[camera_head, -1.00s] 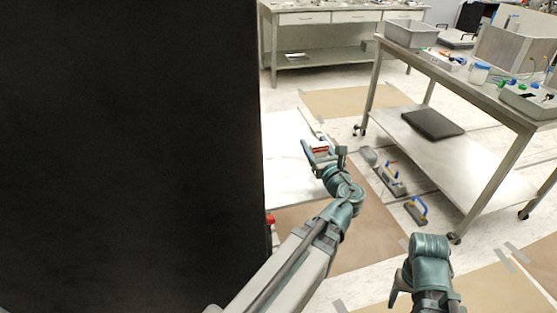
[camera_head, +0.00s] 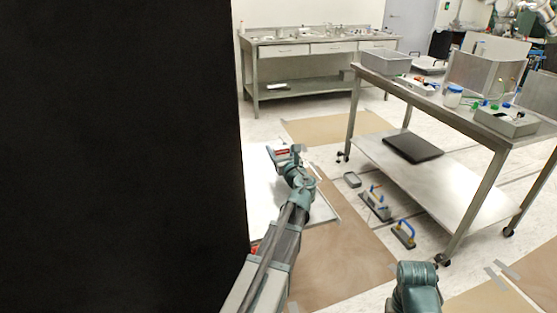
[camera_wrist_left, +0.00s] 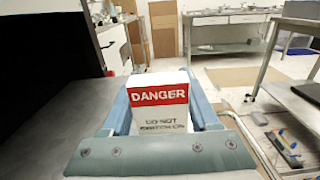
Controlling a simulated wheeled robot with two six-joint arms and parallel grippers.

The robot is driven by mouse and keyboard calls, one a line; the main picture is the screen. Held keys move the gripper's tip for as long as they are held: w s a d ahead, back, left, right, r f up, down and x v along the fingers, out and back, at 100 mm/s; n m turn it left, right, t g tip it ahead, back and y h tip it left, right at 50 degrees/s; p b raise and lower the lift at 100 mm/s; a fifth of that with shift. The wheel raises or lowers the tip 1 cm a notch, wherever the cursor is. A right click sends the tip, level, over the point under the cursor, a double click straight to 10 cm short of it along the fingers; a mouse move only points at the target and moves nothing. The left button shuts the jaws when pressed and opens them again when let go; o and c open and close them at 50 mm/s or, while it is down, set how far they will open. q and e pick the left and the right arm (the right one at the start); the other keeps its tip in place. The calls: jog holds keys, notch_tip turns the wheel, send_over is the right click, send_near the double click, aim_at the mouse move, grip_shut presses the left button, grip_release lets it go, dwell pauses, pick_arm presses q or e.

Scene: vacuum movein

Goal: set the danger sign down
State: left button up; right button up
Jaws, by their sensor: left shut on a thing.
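The danger sign (camera_wrist_left: 158,103) is a white block with a red band reading DANGER and smaller text below it. It stands between the fingers of my left gripper (camera_wrist_left: 160,110) in the left wrist view, and the gripper is shut on it. In the head view the sign (camera_head: 281,151) shows small and red at the end of my left arm, with the left gripper (camera_head: 284,155) around it. It is held out over the floor near a white panel (camera_head: 262,197), to the right of the big black block. My right arm shows at the bottom right, but its fingers are not visible.
A large black block (camera_head: 115,150) fills the left side. A steel cart (camera_head: 440,180) stands at the right, with hand tools (camera_head: 376,204) on the floor beside it. A workbench (camera_head: 310,50) stands at the back. Brown sheets (camera_head: 340,258) cover open floor.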

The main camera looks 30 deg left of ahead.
pick_arm(q)
jog(key=shift+f+b, duration=1.9)
jog(key=shift+r, duration=0.15)
jog(key=o, duration=1.3)
jog(key=v, duration=1.2)
jog(key=shift+s, duration=0.1)
